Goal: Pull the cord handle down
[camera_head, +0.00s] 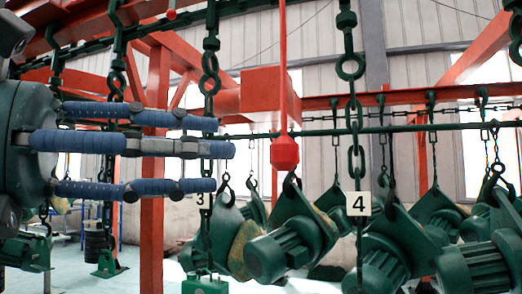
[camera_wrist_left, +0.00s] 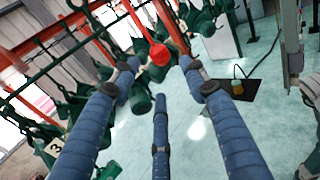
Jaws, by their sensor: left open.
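The cord handle is a red knob (camera_head: 284,152) hanging on a straight red cord (camera_head: 283,60) near the middle of the head view. It also shows as a red ball at the upper middle of the left wrist view (camera_wrist_left: 159,54). My left gripper (camera_head: 222,150), with blue segmented fingers, comes in from the left and points right toward the knob. Its fingers are spread and empty, with a gap between their tips and the knob. In the left wrist view the knob shows just beyond the fingertips (camera_wrist_left: 160,76). My right gripper is not in view.
Green chains hang near the fingers and right of the knob, one with a "4" tag (camera_head: 358,204). Several green hoist motors (camera_head: 290,245) hang below and to the right. A red beam frame (camera_head: 155,200) stands behind. A dark mat (camera_wrist_left: 235,90) lies on the pale floor.

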